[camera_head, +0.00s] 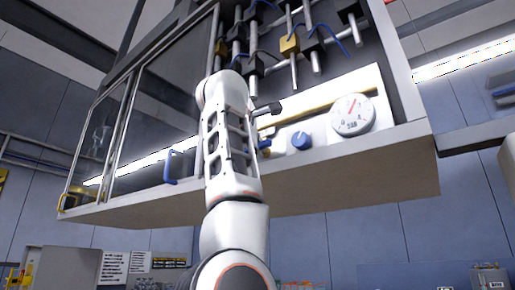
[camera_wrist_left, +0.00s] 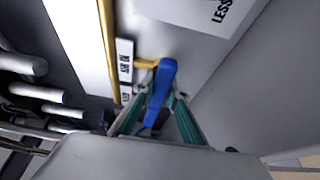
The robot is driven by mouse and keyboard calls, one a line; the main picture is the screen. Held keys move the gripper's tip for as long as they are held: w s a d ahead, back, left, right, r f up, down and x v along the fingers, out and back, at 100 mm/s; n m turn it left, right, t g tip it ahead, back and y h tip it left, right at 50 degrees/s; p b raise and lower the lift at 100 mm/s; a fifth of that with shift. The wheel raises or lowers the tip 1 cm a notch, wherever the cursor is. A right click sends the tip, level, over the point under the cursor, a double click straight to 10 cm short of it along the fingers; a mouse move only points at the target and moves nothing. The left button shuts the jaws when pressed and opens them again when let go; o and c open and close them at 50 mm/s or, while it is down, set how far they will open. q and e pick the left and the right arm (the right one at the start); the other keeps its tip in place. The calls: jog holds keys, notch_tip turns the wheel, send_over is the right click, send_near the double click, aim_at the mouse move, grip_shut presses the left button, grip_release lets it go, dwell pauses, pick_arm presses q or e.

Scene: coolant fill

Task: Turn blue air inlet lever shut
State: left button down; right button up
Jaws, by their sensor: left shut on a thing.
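The blue air inlet lever (camera_wrist_left: 163,78) shows in the left wrist view, on a brass-coloured stem against a light panel with small printed labels. My left gripper (camera_wrist_left: 155,108) has its two teal-green fingers on either side of the lever's lower part and is shut on it. The lever's lower end is partly hidden between the fingers. In the head view my white left arm rises in front of the cabinet and hides most of the gripper and lever. My right gripper is in neither view.
In the head view, a round dial gauge (camera_head: 352,115) and a blue knob (camera_head: 301,141) sit on the panel right of my arm. Black and brass valves with metal pipes (camera_head: 293,72) are above. A glass door with a blue handle (camera_head: 170,168) is at left.

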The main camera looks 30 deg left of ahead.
pick_arm(q)
jog(key=c, duration=2.3)
grip_release()
jog(key=shift+a, duration=0.1)
jog(key=shift+s, duration=0.1)
